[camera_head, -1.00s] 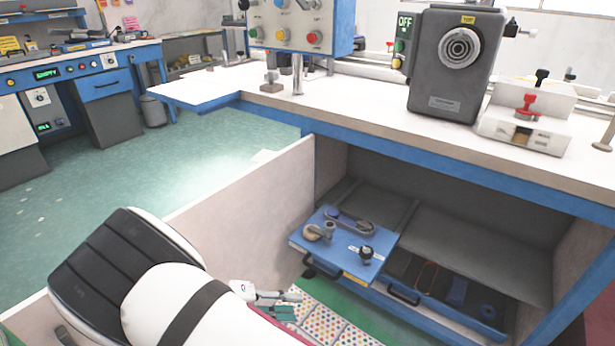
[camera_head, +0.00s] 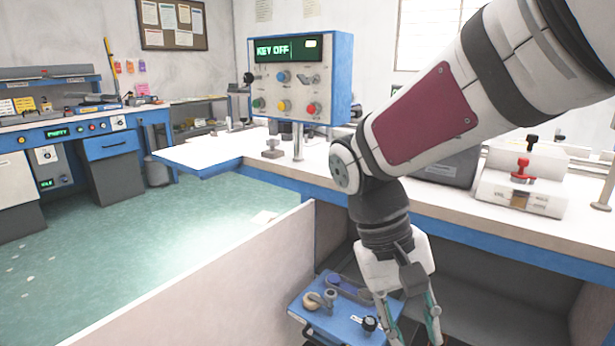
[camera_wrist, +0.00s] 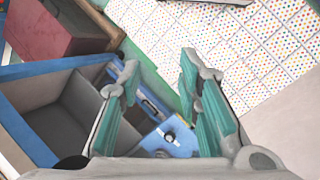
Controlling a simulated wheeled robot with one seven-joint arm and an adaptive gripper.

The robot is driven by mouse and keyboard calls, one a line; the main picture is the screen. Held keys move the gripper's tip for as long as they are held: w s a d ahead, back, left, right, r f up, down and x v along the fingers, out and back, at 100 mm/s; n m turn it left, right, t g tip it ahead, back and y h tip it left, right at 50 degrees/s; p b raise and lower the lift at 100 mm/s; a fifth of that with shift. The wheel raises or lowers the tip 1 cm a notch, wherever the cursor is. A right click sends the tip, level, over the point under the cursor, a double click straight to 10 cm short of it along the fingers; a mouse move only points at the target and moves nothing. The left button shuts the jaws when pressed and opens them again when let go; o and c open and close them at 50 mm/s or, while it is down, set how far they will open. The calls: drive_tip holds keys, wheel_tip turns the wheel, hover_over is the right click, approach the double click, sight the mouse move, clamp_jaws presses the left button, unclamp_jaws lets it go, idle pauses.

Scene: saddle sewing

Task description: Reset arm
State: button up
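My arm reaches in from the upper right of the head view, and its gripper (camera_head: 408,318) points down over the front of the bench. The fingers stand apart with nothing between them. In the wrist view the two teal-padded fingers (camera_wrist: 160,105) are also spread and empty. A blue drawer tray (camera_head: 318,318) is below and partly behind the gripper. It also shows in the wrist view (camera_wrist: 182,150) below the fingers, at a distance.
A control box (camera_head: 300,75) reading "KEY OFF" stands on the white bench (camera_head: 200,152). A white fixture with a red knob (camera_head: 522,185) is at right. A pale panel (camera_head: 220,270) borders the cabinet at left. Dotted floor (camera_wrist: 225,45) and a dark red box (camera_wrist: 55,30) show in the wrist view.

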drive_tip(key=s+d+r+t+y, duration=0.1)
drive_tip(key=s+d+t+y, duration=0.1)
drive_tip(key=s, duration=0.7)
drive_tip(key=s+d+r+t+y, duration=0.2)
drive_tip(key=s+d, duration=0.1)
drive_tip(key=s, duration=0.6)
wheel_tip(320, 180, up, 26)
drive_tip(key=t+p, duration=0.3)
drive_tip(key=p, duration=2.1)
drive_tip(key=shift+w+m, duration=0.35)
drive_tip(key=shift+m, duration=0.05)
drive_tip(key=shift+d, duration=0.1)
drive_tip(key=shift+a, duration=0.35)
